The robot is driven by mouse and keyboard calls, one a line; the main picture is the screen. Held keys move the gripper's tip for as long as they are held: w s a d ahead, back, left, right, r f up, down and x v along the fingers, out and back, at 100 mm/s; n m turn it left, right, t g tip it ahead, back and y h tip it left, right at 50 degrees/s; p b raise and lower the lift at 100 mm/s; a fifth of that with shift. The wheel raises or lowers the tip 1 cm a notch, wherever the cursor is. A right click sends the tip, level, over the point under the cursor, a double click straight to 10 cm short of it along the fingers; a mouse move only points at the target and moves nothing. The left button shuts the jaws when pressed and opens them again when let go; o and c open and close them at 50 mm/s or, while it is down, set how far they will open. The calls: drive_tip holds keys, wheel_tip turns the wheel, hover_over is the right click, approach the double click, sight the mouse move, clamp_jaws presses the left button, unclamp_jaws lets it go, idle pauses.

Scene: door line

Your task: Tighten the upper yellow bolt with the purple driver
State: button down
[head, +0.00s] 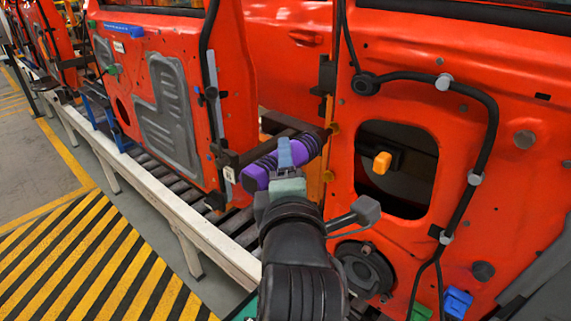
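The purple driver (306,147) has dark bands and lies slantwise across my gripper, its right end higher in the picture. My gripper (285,160) is shut on the driver around its middle; one blue-grey finger shows over it, and the far finger is hidden. A yellow bolt head (382,162) shows in the dark opening of the right red door, to the right of the driver and apart from it.
The right red door (470,130) carries a black cable (490,120) and grey plugs. Another red door (230,90) with a grey panel stands left. A white rail (150,190) edges the roller line. Striped floor (90,260) lies clear at lower left. Blue (457,302) and green clips sit low right.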

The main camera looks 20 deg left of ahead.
sight(258, 188)
drive_tip(key=shift+w+d+r, duration=0.25)
drive_tip(key=shift+w+d, duration=0.05)
drive_tip(key=shift+w, duration=0.15)
idle(1.2)
drive_tip(key=shift+s+a+f, duration=0.1)
drive_tip(key=shift+s+a, duration=0.15)
drive_tip(key=shift+s, duration=0.2)
drive_tip(key=shift+s+a, duration=0.35)
drive_tip(key=shift+s, duration=0.6)
drive_tip(key=shift+s+a, duration=0.4)
drive_tip(key=shift+s, duration=0.5)
drive_tip(key=shift+s+a, duration=0.35)
drive_tip(key=shift+s, duration=0.6)
drive_tip(key=shift+f+p, duration=0.1)
drive_tip(key=shift+p, duration=0.25)
